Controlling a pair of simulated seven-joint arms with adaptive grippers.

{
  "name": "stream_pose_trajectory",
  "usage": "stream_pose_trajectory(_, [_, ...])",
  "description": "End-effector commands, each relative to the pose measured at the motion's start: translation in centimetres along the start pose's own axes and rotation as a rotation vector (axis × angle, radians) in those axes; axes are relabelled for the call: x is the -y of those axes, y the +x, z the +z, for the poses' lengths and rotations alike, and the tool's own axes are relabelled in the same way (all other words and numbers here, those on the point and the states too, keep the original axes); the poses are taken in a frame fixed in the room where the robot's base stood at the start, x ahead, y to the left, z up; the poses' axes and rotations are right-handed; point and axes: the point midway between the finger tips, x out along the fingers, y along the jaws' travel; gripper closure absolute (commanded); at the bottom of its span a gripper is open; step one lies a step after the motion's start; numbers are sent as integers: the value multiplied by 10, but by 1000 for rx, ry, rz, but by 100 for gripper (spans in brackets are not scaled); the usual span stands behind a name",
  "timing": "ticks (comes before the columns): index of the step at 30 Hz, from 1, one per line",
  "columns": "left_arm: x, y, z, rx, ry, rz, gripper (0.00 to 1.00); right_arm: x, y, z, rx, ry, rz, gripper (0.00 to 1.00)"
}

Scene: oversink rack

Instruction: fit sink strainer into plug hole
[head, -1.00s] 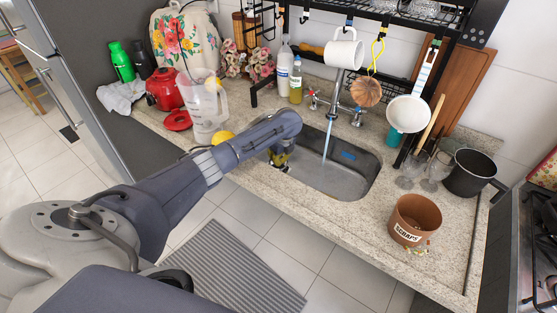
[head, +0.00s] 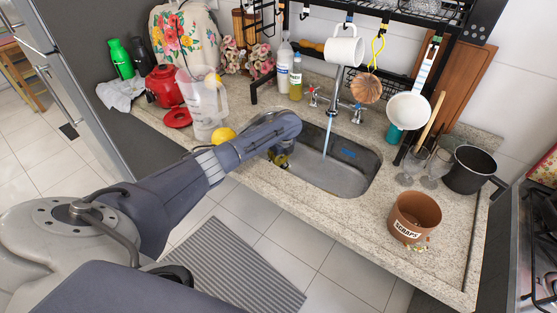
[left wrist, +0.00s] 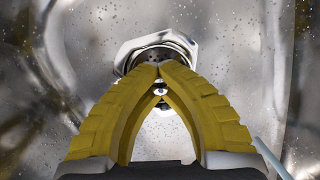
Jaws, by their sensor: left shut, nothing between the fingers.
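The steel sink (head: 335,176) is set in the stone counter, with water running from the tap (head: 332,106). My left gripper (head: 279,158) reaches down into the sink's left part, largely hidden by my arm. In the left wrist view its yellow fingers (left wrist: 159,66) are shut, tips together, with nothing held. Just beyond the tips is a shiny round metal rim (left wrist: 126,52) with a dark perforated surface inside, at the plug hole. A small chrome knob-like part shows between the fingers. The fingers hide how the strainer sits. My right gripper is not in view.
A blue object (head: 348,154) lies on the sink's far wall. A brown scraps pot (head: 415,217) stands on the counter right of the sink. A clear jug (head: 202,112) and a lemon (head: 223,135) stand left. A mug (head: 346,51) hangs above from the rack.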

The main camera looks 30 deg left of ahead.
Motion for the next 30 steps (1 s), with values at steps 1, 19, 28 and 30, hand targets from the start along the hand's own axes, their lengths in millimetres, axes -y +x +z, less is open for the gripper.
stream_pose_trajectory(1, [0,1,0,0,0,0,100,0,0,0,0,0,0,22])
stream_pose_trajectory(19, [0,4,-1,1,1,0,69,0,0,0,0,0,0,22])
stream_pose_trajectory(28, [1,-18,-1,1,3,-3,69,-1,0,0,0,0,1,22])
stream_pose_trajectory(30, [1,-30,0,2,2,-4,69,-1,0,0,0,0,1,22])
